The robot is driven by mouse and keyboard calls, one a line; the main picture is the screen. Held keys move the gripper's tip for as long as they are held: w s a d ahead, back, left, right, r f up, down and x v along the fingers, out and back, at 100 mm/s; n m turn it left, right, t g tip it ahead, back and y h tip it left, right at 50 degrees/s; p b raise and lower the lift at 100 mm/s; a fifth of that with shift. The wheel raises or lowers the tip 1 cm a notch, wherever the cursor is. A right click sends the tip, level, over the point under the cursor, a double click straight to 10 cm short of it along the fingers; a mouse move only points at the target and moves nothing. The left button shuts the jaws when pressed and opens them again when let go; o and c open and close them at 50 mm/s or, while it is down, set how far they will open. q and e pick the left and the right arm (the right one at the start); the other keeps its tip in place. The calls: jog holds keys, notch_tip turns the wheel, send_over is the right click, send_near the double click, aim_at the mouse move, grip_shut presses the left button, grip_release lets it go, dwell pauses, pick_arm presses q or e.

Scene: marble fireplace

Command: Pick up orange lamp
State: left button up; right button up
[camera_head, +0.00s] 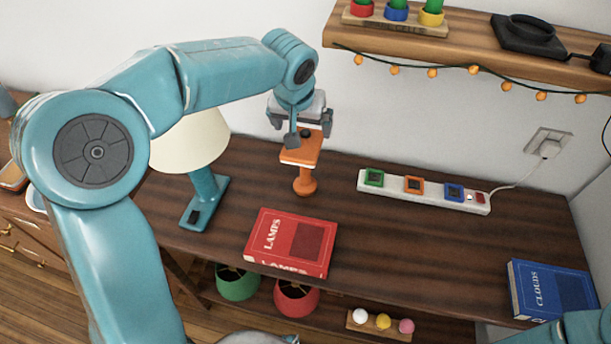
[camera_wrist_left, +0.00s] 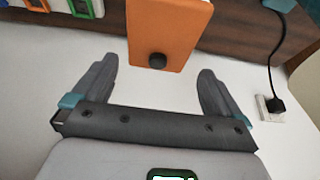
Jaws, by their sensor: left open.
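The orange lamp (camera_head: 303,150) is on the dark wooden table, near the wall. Its flat plate with a black knob is at the top and a short round stem shows below; no shade shows on it. In the left wrist view its orange plate (camera_wrist_left: 172,28) and black knob are just beyond the fingertips, between them in line. My left gripper (camera_head: 301,118) is open and empty, over the lamp's far side; its fingers show apart in the left wrist view (camera_wrist_left: 158,70). I cannot tell whether it touches the lamp. My right gripper is out of view.
A teal lamp with a cream shade (camera_head: 190,143) stands left, partly behind my left arm. A red book (camera_head: 290,243) lies in front. A power strip (camera_head: 424,191) and a blue book (camera_head: 545,290) are to the right. A shelf (camera_head: 450,45) with hanging lights is above.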

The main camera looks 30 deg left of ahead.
aim_at(305, 132)
pick_arm(q)
jog(key=x, duration=0.6)
jog(key=shift+w+d, duration=0.1)
jog(key=shift+w, duration=0.05)
jog(key=c, duration=1.4)
